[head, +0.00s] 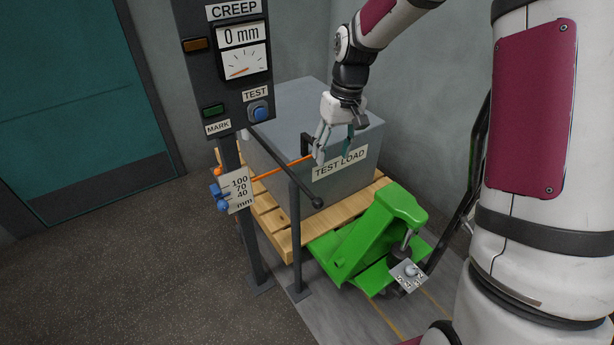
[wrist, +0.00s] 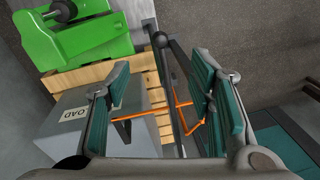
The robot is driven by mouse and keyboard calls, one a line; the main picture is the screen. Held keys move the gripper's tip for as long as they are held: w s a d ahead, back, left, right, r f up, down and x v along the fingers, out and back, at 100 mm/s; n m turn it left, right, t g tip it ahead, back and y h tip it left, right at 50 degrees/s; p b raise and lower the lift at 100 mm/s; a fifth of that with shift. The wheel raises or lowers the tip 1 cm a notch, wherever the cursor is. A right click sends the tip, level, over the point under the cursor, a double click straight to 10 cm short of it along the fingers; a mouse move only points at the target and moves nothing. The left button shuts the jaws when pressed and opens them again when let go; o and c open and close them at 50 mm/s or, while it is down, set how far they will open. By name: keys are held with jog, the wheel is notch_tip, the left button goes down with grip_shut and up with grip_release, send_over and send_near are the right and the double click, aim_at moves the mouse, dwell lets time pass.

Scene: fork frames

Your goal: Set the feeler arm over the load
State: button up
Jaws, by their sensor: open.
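The orange feeler arm (head: 283,169) reaches from the gauge post to the near upper edge of the grey load (head: 345,185), which is labelled TEST LOAD. In the wrist view the orange arm (wrist: 152,111) crosses the space beyond my finger gap; part of it is hidden by the fingers. My gripper (head: 333,152) is open, pointing down beside the arm's load-side end. In the wrist view its two fingers (wrist: 160,80) stand well apart with nothing gripped. I cannot tell whether a finger touches the arm. The load (wrist: 75,120) shows at the left there.
The load stands on a wooden pallet (head: 270,215) with a green pallet jack (head: 365,235). A dark rail (head: 285,168) with a ball end crosses in front. The CREEP gauge (head: 240,45) reads 0 mm; a blue TEST button (head: 259,111) and a 100/70/40 mm scale (head: 238,190) are on its post.

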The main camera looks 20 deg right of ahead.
jog(key=shift+y, duration=0.4)
jog(key=f, duration=0.6)
jog(key=w+a+f, duration=0.1)
jog(key=f, duration=0.5)
jog(key=w+a+f, duration=0.1)
jog(key=f, duration=0.5)
jog(key=shift+a, duration=0.15)
grip_shut()
